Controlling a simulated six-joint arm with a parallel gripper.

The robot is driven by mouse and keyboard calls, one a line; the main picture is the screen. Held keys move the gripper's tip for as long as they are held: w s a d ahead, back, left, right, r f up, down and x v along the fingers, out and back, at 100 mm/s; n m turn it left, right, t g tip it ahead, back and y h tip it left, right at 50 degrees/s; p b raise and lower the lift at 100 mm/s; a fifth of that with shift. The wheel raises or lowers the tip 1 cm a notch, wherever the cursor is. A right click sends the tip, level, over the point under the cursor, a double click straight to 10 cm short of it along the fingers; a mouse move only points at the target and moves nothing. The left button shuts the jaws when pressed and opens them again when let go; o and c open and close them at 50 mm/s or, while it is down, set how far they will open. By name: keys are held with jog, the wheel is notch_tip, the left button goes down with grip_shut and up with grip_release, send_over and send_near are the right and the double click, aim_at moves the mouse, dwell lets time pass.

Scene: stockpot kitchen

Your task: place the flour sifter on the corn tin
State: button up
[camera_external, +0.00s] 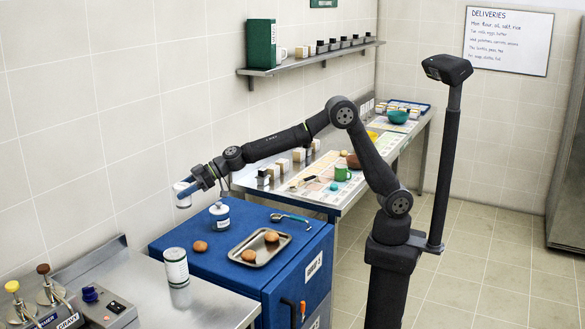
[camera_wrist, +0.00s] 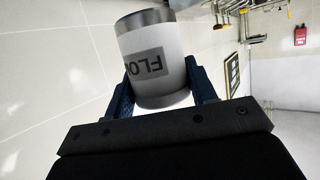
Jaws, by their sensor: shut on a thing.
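The flour sifter (camera_external: 183,196) is a white cylinder with grey metal rims. In the wrist view the sifter (camera_wrist: 157,62) shows a grey label reading "FLO", upside down in the picture. My gripper (camera_external: 189,187) is shut on it, a blue finger on each side, and holds it in the air near the tiled wall, left of and above the blue cabinet. A white tin (camera_external: 176,268) with a dark-lettered label stands upright on the steel counter. A smaller white container (camera_external: 219,217) with a teal label stands on the blue cabinet. I cannot read which one is corn.
The blue cabinet (camera_external: 165,242) also holds a brown round item (camera_external: 200,246), a metal tray (camera_external: 246,251) with two more, and a ladle (camera_external: 290,218). Pump dispensers (camera_external: 48,288) stand at the counter's left. A wall shelf (camera_external: 310,62) is above. The counter's front is clear.

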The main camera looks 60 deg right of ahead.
jog(key=s+a+f, duration=0.4)
jog(key=a+f, duration=0.3)
jog(key=a, duration=0.4)
jog(key=shift+s+a, duration=0.15)
jog(key=shift+a, duration=0.2)
jog(key=shift+f, duration=1.95)
jog(key=shift+f, duration=0.1)
jog(key=o, duration=1)
jog(key=shift+f, duration=0.1)
jog(key=shift+o, duration=0.2)
